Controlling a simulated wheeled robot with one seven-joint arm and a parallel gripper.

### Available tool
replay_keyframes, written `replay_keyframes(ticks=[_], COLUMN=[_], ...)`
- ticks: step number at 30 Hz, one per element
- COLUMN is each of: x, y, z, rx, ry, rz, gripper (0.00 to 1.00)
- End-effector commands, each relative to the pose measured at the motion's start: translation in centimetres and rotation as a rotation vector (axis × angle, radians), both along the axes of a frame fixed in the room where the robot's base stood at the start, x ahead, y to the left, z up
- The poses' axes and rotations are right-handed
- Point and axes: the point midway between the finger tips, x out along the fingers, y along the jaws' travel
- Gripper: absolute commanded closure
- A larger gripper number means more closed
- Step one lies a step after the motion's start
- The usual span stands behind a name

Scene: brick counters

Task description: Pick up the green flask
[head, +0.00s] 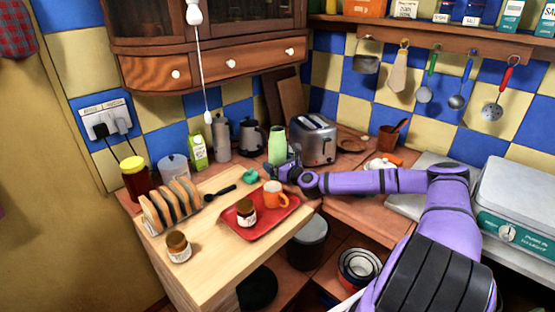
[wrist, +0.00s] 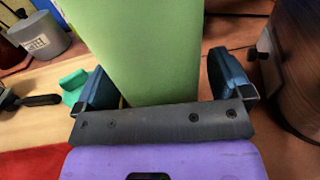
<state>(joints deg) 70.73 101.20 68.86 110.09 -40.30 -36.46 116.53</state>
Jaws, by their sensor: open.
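In the wrist view the green flask (wrist: 142,50) fills the upper middle, between the two dark blue fingers. My gripper (wrist: 164,85) is open, with one finger on each side of the flask. A small gap shows on the right side; on the left the finger overlaps or nearly meets the flask's edge. In the head view my gripper (head: 284,170) is at the flask's lower part, and the flask's base is partly hidden by it.
The toaster (head: 312,139) stands close on the right. A red tray (head: 267,224) with an orange mug (head: 273,194) and a jar (head: 246,212) lies in front. A green object (head: 250,177) and a dark kettle (head: 252,137) are to the left. Cupboards (head: 205,45) hang above.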

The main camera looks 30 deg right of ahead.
Motion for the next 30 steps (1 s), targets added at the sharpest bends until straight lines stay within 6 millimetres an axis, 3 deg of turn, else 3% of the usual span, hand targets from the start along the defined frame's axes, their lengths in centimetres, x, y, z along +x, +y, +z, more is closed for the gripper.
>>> replay_keyframes(ticks=[7,15,17,30], x=[0.16,0.15,0.16,0.16], y=[0.01,0.01,0.00,0.00], z=[0.02,0.02,0.10,0.54], rx=[0.001,0.001,0.000,-0.001], ry=[0.000,0.000,-0.002,-0.002], rz=[0.000,0.000,0.000,0.000], gripper=[0.03,0.63,0.73,0.73])
